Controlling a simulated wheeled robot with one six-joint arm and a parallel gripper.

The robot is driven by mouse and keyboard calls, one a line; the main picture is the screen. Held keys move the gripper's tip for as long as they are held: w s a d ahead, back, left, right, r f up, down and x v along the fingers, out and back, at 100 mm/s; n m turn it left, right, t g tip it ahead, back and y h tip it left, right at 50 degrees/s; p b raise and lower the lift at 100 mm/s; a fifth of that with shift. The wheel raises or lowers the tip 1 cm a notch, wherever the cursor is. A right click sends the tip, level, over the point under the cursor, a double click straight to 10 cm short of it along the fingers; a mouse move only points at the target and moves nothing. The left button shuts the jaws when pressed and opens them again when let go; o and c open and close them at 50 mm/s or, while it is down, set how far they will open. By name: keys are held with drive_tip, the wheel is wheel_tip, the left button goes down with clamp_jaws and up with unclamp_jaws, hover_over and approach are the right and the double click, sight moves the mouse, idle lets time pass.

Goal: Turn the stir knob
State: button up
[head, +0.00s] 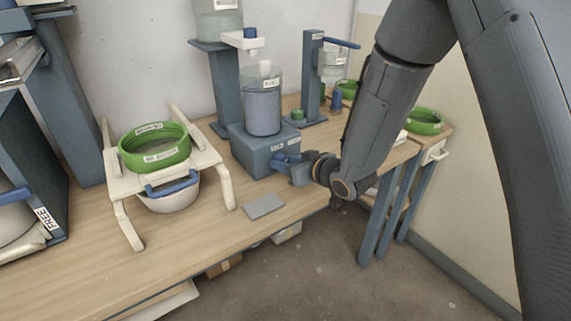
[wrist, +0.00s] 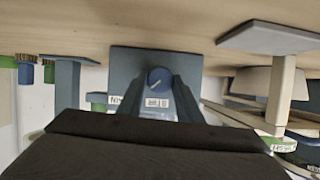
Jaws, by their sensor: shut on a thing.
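The stir knob (wrist: 159,79) is a round blue dial with a pale pointer line on the front of a blue-grey box (head: 258,152). In the wrist view, which looks upside down, a label reading STIR sits by the knob. My gripper (head: 284,161) is at the front of the box, and in the wrist view its two fingers (wrist: 158,92) reach to either side of the knob and are shut on it. In the head view the knob is mostly hidden by my gripper. A clear container of blue-grey liquid (head: 262,108) stands on the box.
A cream stand (head: 205,158) with a green ring sieve (head: 154,147) stands left, over a white bowl (head: 168,197). A flat grey plate (head: 263,207) lies near the table's front edge. A blue dispenser stand (head: 308,75) is behind my arm.

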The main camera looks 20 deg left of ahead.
drive_tip(key=n+t+b, duration=0.1)
drive_tip(key=n+t+h+b, duration=0.1)
drive_tip(key=n, duration=0.1)
drive_tip(key=shift+s+a+f+n+h, duration=0.15)
drive_tip(key=shift+n+h, duration=0.15)
drive_tip(key=n+t+h+b, duration=0.1)
drive_tip(key=n+t+b, duration=0.1)
drive_tip(key=n, duration=0.2)
drive_tip(key=shift+s+t+b, duration=0.1)
drive_tip(key=shift+t+b, duration=0.2)
drive_tip(key=shift+b, duration=0.05)
drive_tip(key=shift+a, duration=0.1)
idle(0.4)
drive_tip(key=o, duration=1)
drive_tip(key=shift+o, duration=0.2)
drive_tip(key=shift+v, duration=3.95)
drive_tip(key=shift+a, duration=0.1)
